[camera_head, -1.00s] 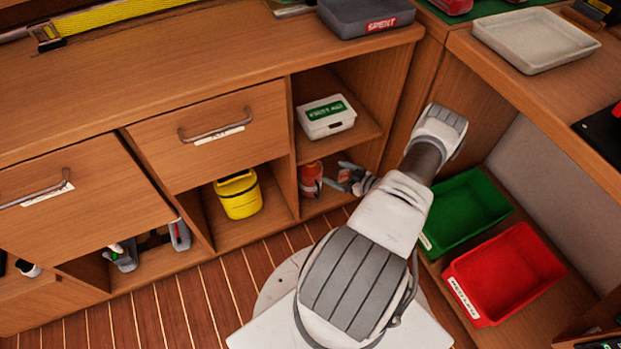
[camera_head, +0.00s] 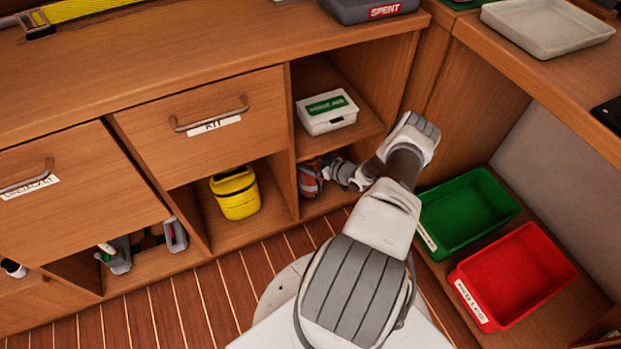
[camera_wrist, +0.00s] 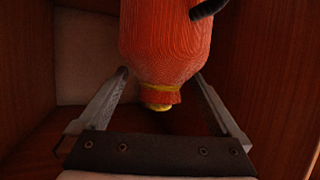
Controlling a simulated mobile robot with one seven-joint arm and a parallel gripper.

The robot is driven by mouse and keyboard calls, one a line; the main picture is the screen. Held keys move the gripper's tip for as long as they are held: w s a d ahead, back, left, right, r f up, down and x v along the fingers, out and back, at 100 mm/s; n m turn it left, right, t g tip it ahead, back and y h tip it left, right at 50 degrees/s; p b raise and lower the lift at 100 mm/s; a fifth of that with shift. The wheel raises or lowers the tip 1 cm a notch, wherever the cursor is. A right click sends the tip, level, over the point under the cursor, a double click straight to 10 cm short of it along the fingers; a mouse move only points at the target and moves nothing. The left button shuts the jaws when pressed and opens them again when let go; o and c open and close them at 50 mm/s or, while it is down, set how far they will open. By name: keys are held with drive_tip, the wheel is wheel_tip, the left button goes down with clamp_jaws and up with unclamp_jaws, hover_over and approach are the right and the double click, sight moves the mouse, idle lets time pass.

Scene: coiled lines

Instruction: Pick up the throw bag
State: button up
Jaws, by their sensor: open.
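The throw bag (camera_head: 307,184) is orange and sits in the lower right cubby, partly hidden by my gripper. In the wrist view the orange bag (camera_wrist: 165,42) fills the upper middle, with a yellow end at its bottom and a black strap at upper right. My gripper (camera_wrist: 160,75) is open, with one finger on each side of the bag's lower end. I cannot tell if either finger touches it. In the head view my gripper (camera_head: 326,171) reaches into the cubby from the right.
The cubby's wooden walls (camera_wrist: 280,80) stand close on both sides. A white box with a green label (camera_head: 327,112) is on the shelf above. A yellow container (camera_head: 237,193) is in the cubby to the left. Green (camera_head: 466,211) and red (camera_head: 512,276) bins are at right.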

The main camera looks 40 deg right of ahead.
clamp_jaws()
idle(0.5)
